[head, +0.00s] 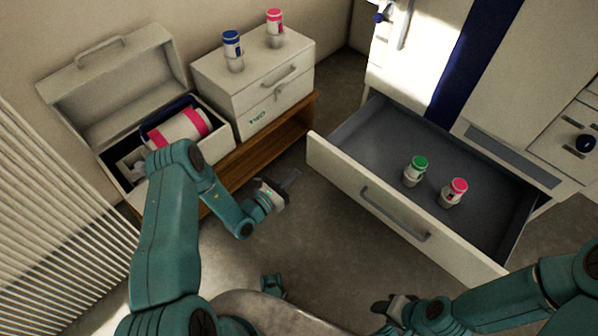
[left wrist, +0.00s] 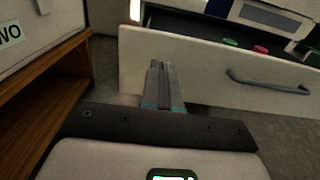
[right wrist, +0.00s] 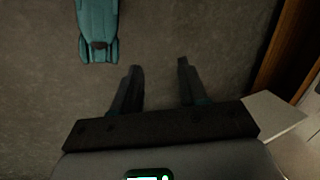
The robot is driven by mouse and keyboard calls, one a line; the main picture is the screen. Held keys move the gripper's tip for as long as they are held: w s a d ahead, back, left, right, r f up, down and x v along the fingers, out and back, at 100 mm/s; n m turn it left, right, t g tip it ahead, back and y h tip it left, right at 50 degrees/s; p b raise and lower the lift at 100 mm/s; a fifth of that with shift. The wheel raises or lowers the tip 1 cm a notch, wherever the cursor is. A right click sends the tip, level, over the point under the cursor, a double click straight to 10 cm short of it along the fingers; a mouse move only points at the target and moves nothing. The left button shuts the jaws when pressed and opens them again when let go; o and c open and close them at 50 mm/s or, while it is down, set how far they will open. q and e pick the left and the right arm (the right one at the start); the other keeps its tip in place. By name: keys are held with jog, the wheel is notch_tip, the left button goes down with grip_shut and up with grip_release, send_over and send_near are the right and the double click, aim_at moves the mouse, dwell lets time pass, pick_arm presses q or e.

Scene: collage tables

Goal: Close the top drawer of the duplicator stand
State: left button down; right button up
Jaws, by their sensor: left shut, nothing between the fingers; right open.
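The duplicator stand's top drawer (head: 345,173) is pulled well out in the head view, with a grey bar handle (head: 396,214) on its white front. Inside stand a green-capped jar (head: 415,171) and a pink-capped jar (head: 453,193). My left gripper (head: 291,180) is shut and empty, left of the drawer front. In the left wrist view its fingers (left wrist: 163,84) point at the left part of the drawer front (left wrist: 200,72); I cannot tell whether they touch it. My right gripper (head: 380,308) is open and empty, low in front of the drawer; its spread fingers show in the right wrist view (right wrist: 158,85).
A wooden bench (head: 262,150) at the left holds a small white cabinet (head: 240,82) with a blue-capped jar (head: 232,50) and a pink-capped jar (head: 274,28) on top. An open case (head: 105,72) stands beside it.

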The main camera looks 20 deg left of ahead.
aim_at(325, 147)
pick_arm(q)
jog(key=b+x, duration=0.4)
jog(key=x, duration=0.7)
jog(key=shift+w+f, duration=0.2)
jog(key=shift+w, duration=0.05)
jog(key=shift+w+d, duration=0.2)
jog(key=shift+w, duration=0.2)
jog(key=shift+r, duration=0.1)
